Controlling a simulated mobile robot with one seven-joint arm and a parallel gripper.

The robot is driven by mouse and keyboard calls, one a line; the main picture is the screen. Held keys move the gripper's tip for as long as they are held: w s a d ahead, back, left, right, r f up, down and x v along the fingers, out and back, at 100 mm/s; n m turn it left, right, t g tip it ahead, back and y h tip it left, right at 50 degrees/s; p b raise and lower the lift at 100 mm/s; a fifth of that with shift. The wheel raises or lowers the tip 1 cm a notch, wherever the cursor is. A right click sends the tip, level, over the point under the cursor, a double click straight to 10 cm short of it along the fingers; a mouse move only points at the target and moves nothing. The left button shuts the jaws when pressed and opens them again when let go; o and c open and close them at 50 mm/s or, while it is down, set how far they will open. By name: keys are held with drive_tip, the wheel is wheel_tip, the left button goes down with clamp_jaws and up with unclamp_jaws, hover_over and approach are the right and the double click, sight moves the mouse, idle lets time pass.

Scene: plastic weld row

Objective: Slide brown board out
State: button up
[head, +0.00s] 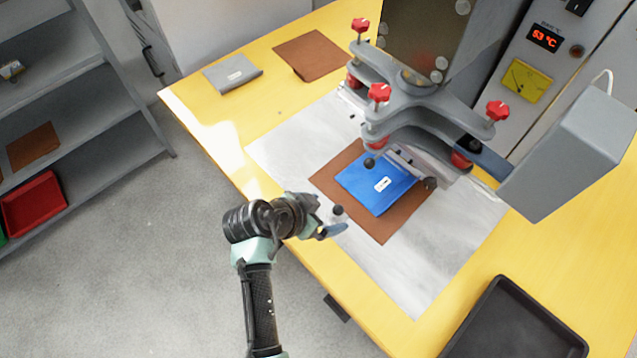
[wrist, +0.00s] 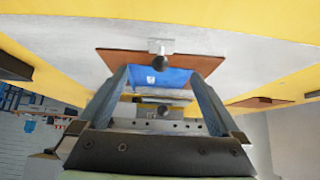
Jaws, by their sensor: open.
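The brown board (head: 388,228) lies flat on the silver plate (head: 428,272) below the press, with a blue folder (head: 372,184) with a white label on top of it. In the wrist view the brown board (wrist: 207,62) spans behind my fingers, with the blue folder (wrist: 150,80) on it. A dark round knob (head: 338,210) on a small bracket is at the board's near edge; it also shows in the wrist view (wrist: 157,46). My gripper (head: 334,222) is open, beside this knob. In the wrist view my fingers (wrist: 158,76) stand apart; whether they touch anything cannot be told.
The grey press head with red knobs (head: 379,93) overhangs the board's far side. Another brown sheet (head: 310,54) and a grey folder (head: 232,73) lie at the table's far left. A black tray (head: 515,325) is at front right. Grey shelves (head: 95,140) stand left.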

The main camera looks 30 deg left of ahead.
sight(334, 211)
drive_tip(key=shift+b+x, duration=2.25)
drive_tip(key=shift+x, duration=1.1)
clamp_jaws()
drive_tip(key=shift+s+a, duration=0.1)
drive_tip(key=shift+s, duration=0.05)
drive_tip(key=shift+s+a, duration=0.75)
drive_tip(key=shift+s, duration=0.3)
